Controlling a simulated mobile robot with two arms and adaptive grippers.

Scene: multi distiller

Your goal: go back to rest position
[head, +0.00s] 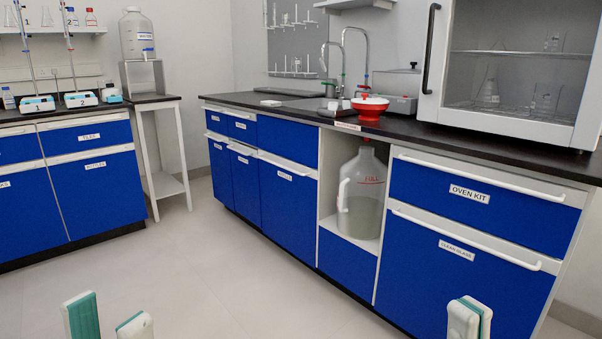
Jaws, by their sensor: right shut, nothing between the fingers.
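My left gripper (108,318) shows at the bottom left of the head view. Its two white fingers with teal pads are apart, with only floor seen between them. My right gripper (468,317) shows at the bottom right, in front of the blue "clean glass" drawer (455,262). Its fingers are together and hold nothing. Both grippers are low in the picture and only their fingertips show. The arms behind them are out of view.
A black-topped counter (300,112) with blue drawers runs along the right. It bears an oven (520,60) and a red funnel (369,106). A large jug (362,190) stands in its open bay. Another blue bench (95,190) stands left. The floor (220,270) between is clear.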

